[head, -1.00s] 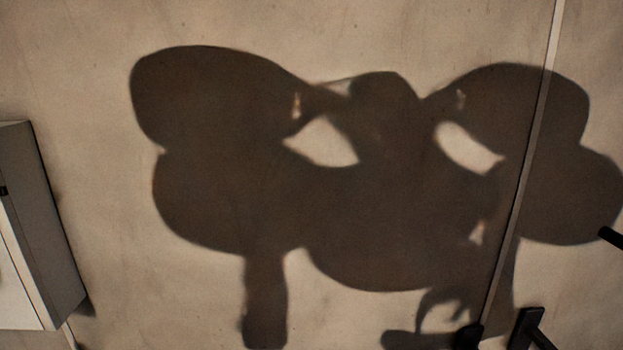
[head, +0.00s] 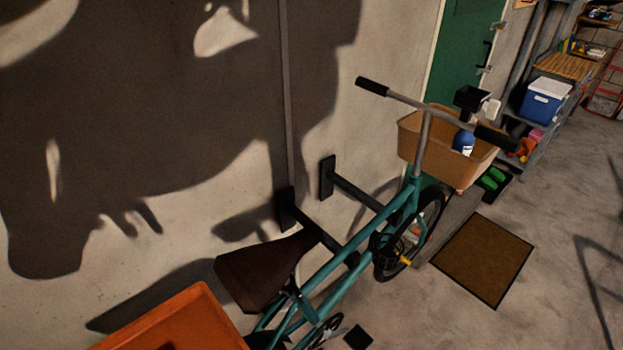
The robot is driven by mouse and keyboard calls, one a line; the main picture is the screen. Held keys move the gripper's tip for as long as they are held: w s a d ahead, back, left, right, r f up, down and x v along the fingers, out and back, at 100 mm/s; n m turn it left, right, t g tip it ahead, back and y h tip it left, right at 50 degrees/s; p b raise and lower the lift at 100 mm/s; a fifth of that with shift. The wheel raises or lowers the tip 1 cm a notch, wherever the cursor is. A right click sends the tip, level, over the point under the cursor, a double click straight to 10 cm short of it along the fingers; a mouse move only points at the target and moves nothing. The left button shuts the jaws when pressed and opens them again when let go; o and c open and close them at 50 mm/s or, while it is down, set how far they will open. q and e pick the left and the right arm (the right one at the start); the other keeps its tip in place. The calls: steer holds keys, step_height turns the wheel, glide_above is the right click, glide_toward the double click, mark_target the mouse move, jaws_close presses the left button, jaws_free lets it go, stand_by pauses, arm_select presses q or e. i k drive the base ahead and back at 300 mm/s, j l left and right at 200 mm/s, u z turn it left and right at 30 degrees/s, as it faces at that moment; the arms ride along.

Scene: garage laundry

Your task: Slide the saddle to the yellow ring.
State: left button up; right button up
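The brown saddle (head: 263,269) sits on the teal bicycle (head: 341,287), which hangs on black wall brackets, in the lower middle of the head view. The saddle's post below it is partly hidden by the saddle and frame. I cannot make out a yellow ring on the post; a small yellow part (head: 405,261) shows near the pedal area. Neither of my grippers is in view; only a large shadow falls on the wall.
An orange bin or tray (head: 180,327) stands at the lower left, close to the saddle. A tan basket (head: 412,135) with a blue bottle is on the handlebar. A brown mat (head: 483,260) lies on the floor. Shelves with a blue cooler (head: 543,102) stand at the far right.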

mark_target(254, 275)
steer(key=i+l+u, duration=0.1)
steer(key=i+l, duration=0.25)
steer(key=l, duration=0.15)
steer(key=i+l, duration=0.4)
steer(key=l, duration=0.15)
steer(key=u, duration=0.05)
